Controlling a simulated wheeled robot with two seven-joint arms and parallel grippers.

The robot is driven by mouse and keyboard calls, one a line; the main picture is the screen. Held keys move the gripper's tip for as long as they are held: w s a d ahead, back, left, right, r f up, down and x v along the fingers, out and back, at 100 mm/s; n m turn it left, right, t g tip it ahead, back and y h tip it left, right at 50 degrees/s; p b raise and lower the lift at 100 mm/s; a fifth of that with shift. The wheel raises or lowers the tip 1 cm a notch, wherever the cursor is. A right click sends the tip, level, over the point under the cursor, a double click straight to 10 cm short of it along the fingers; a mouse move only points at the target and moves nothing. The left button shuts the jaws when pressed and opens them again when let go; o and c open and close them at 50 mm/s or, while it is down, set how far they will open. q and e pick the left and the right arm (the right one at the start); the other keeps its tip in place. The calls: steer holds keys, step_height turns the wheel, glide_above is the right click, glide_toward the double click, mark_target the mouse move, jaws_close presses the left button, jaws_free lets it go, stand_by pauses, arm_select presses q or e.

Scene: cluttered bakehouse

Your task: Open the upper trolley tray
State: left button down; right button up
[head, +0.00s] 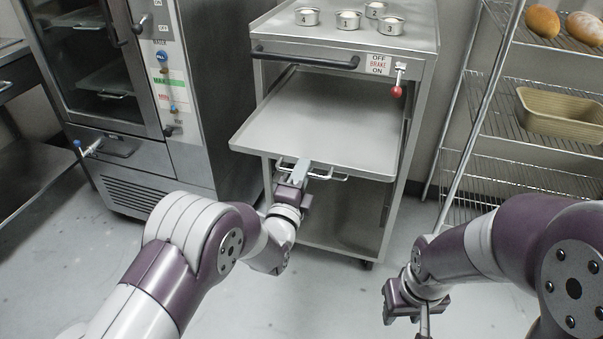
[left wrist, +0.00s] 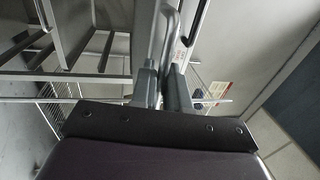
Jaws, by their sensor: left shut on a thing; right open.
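The trolley (head: 420,110) is a grey steel cabinet in the middle of the head view. Its upper tray (head: 325,118) is a flat grey sheet that sticks out of the front, well past the cabinet's edge. A bar handle (head: 327,174) runs along the tray's front edge. My left gripper (head: 300,172) is shut on this handle near its left part. In the left wrist view the fingers (left wrist: 163,85) close around the bar (left wrist: 160,40). My right gripper (head: 418,314) is open and empty, low in front of the trolley's right side, above the floor.
Numbered tins (head: 348,19) stand on the trolley top. A brake lever with a red knob (head: 397,90) is at its upper right. An oven (head: 110,90) stands left; a wire rack (head: 490,130) with loaves (head: 543,21) and a basket (head: 560,114) stands right. Floor in front is clear.

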arm_select(q)
steer(key=c, duration=1.3)
jaws_free()
steer(key=p+v, duration=0.1)
steer(key=v, duration=1.1)
steer(key=shift+s+a+p, duration=0.1)
steer(key=shift+s+p, duration=0.2)
steer(key=shift+p, duration=0.05)
